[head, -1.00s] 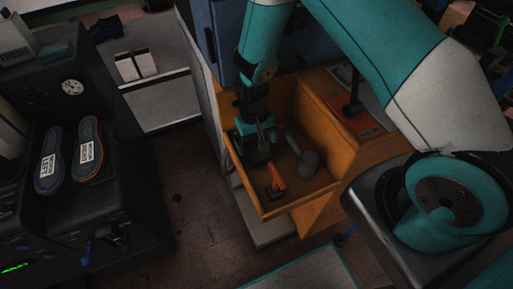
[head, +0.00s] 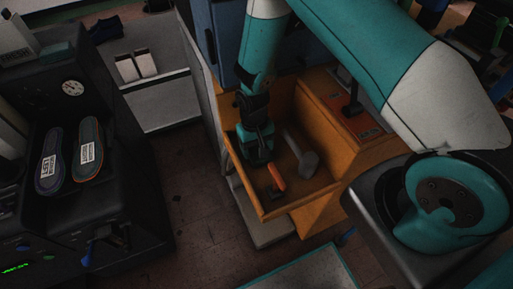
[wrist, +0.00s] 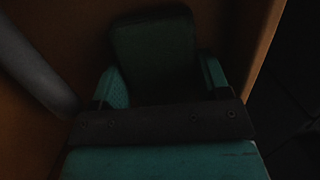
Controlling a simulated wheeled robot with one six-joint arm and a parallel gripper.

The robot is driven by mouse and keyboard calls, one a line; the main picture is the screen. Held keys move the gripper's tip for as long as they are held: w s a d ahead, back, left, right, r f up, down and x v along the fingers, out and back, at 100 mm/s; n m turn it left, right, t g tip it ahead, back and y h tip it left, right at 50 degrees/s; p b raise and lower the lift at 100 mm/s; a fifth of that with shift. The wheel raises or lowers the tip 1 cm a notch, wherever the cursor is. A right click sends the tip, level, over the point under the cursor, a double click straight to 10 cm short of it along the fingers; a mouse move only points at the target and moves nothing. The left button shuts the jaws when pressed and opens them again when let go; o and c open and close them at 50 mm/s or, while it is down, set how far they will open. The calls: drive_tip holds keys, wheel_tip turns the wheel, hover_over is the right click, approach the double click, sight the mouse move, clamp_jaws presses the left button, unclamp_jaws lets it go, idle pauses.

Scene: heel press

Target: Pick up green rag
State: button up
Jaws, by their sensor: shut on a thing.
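The green rag (wrist: 155,45) is a dark green, folded-looking pad between my gripper's two fingers in the wrist view. My gripper (wrist: 162,80) is shut on it, with a teal finger on each side. In the head view my gripper (head: 257,146) points down into the open orange drawer, at its left back part. The rag (head: 258,158) shows there at the fingertips, partly hidden by the gripper. I cannot tell whether it still touches the drawer floor.
In the drawer (head: 285,211), an orange-handled tool (head: 277,178) and a grey-headed mallet (head: 307,164) lie right of the rag. The drawer walls stand close around my gripper. A dark press (head: 120,215) with two insoles (head: 88,150) stands at left. Floor between is clear.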

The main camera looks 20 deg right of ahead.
sight(257, 147)
wheel_tip(257, 147, up, 20)
idle(0.4)
